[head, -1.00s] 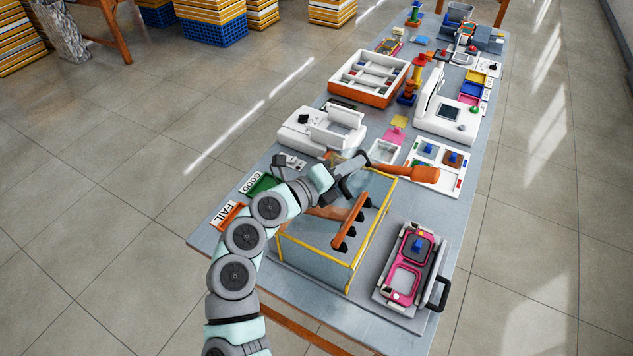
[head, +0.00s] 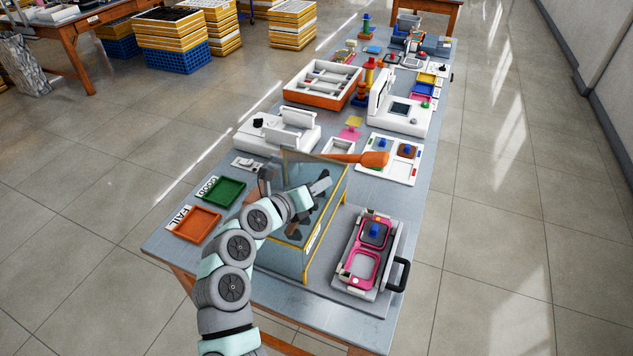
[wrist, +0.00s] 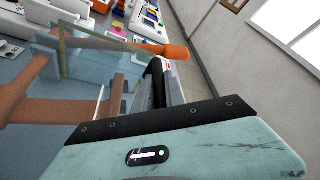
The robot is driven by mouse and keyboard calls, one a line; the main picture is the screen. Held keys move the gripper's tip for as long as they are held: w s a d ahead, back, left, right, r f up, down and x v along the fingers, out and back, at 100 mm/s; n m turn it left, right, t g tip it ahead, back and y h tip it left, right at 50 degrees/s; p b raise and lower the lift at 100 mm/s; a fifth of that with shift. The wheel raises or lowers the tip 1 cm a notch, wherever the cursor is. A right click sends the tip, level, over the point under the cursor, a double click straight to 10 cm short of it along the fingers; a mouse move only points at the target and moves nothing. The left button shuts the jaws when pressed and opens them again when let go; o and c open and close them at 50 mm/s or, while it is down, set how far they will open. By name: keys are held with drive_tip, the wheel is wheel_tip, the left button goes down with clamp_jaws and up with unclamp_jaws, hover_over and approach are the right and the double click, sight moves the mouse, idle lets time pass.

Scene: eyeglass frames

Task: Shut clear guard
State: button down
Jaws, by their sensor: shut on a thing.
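The clear guard (head: 278,262) is a see-through box with yellow edges on the near part of the bench. Its panels are hard to tell apart, and I cannot tell how far it is open. My gripper (head: 322,184) is over its upper right part. In the wrist view my gripper (wrist: 158,82) points away past a clear panel (wrist: 85,62) on its left. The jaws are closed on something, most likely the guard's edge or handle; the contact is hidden. Brown bars (wrist: 55,110) show through the clear panel.
An orange handle (head: 374,159) sticks out behind the guard. A pink fixture (head: 358,268) with a black handle stands to its right. A green tray (head: 224,189) and an orange tray (head: 196,223) lie left. The bench (head: 160,238) is bare along the near left edge.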

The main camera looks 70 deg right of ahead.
drive_tip(key=c, duration=1.4)
unclamp_jaws()
drive_tip(key=shift+w, duration=0.1)
drive_tip(key=p+v, duration=0.1)
drive_tip(key=v, duration=1)
drive_tip(key=shift+p, duration=0.3)
drive_tip(key=shift+d, duration=0.1)
